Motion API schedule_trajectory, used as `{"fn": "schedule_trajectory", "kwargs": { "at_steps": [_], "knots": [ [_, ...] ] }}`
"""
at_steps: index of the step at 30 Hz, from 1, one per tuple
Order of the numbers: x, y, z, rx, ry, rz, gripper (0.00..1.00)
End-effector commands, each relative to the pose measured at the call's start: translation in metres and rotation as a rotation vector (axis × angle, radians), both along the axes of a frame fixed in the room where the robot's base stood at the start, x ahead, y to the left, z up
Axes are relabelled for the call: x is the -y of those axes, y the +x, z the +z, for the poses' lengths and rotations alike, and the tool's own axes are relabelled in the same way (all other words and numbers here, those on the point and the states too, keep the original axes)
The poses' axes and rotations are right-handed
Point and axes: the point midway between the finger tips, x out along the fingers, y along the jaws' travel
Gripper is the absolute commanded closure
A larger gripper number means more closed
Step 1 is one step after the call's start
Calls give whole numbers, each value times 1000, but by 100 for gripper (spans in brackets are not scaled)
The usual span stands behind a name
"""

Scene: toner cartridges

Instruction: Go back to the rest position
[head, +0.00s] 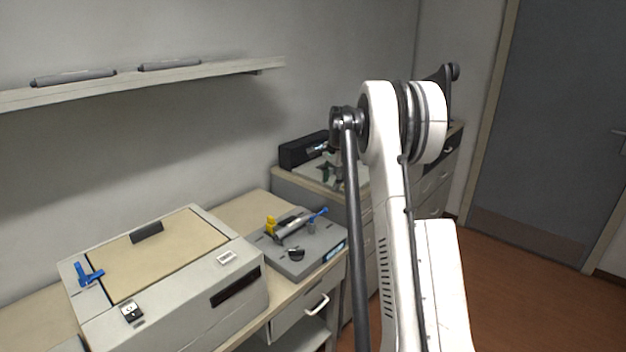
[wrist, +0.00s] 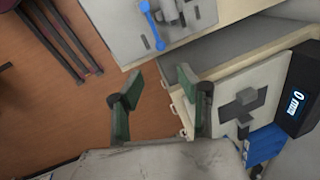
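My gripper (wrist: 158,82) shows in the wrist view with its two green-padded fingers apart and nothing between them. Below it are the wooden floor and the edge of a cabinet. In the head view my white arm stands in the middle and hides most of the gripper. A grey cartridge (head: 292,226) lies on a small grey station (head: 318,252) with a yellow block and a blue lever. Two dark grey cartridges (head: 74,77) (head: 170,65) lie on the wall shelf.
A large grey machine (head: 236,266) with a blue lever stands on the bench at left. A black display unit (wrist: 297,92) and a pale plate with a dark cross (wrist: 243,105) are on the cabinet. A grey door (head: 545,130) and open floor (head: 510,290) are at right.

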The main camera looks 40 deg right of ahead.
Motion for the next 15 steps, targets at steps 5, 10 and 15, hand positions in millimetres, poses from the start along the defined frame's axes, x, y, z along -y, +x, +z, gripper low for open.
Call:
{"fn": "schedule_trajectory", "kwargs": {
  "at_steps": [5, 10, 15],
  "knots": [
    [0, 0, 0, 0, 0, 0, 64],
    [-8, -1, 6, 3, -6, 18, 64],
    [-46, -6, 32, 21, -38, 107, 64]
  ]
}}
